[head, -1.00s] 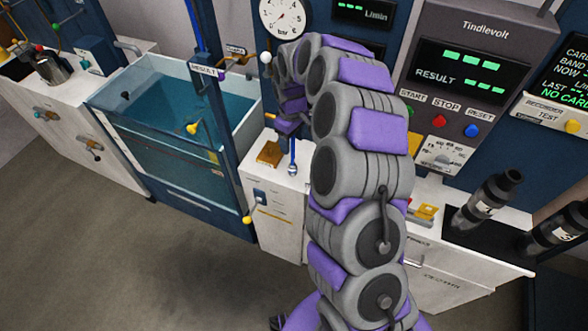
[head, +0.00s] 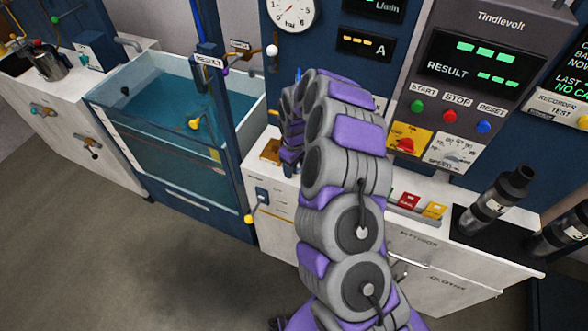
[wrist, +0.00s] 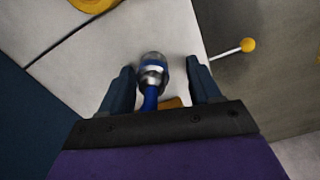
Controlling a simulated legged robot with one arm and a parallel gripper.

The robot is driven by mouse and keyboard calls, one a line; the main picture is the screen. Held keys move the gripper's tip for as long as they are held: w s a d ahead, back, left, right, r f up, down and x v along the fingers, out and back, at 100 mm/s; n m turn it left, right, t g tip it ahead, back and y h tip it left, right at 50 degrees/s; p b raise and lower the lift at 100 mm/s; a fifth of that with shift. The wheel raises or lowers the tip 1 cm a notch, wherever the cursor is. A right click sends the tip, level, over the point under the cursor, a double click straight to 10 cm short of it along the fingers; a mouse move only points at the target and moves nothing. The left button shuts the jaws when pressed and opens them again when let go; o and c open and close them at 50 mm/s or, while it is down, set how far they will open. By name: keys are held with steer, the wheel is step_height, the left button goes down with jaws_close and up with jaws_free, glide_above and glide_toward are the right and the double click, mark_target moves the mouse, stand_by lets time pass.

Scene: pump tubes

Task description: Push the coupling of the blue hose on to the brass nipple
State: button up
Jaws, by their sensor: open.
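The blue hose (wrist: 150,103) ends in a silver and blue coupling (wrist: 152,72) in the wrist view. My gripper (wrist: 162,78) is open, with one dark finger on each side of the coupling and a gap visible beside it. In the head view my arm hides the coupling and the fingertips. A brass block (head: 270,151) sits on the white cabinet, just left of my gripper end. A small brass-coloured piece (wrist: 173,102) shows behind the hose in the wrist view. I cannot make out the brass nipple itself.
The water tank (head: 170,95) stands left of the cabinet. A lever with a yellow ball (head: 249,218) sticks out from the cabinet front and also shows in the wrist view (wrist: 248,45). Dark cylinders (head: 497,200) stand at right. The floor in front is clear.

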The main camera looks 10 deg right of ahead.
steer(key=shift+d+f, duration=0.15)
steer(key=shift+f, duration=0.1)
steer(key=shift+d, duration=0.6)
steer(key=shift+c, duration=0.7)
steer(key=c, duration=0.3)
steer(key=shift+a, duration=0.4)
steer(key=shift+c, duration=1.4)
steer(key=shift+a, duration=0.15)
steer(key=c, duration=0.3)
jaws_close()
steer(key=shift+d, duration=0.45)
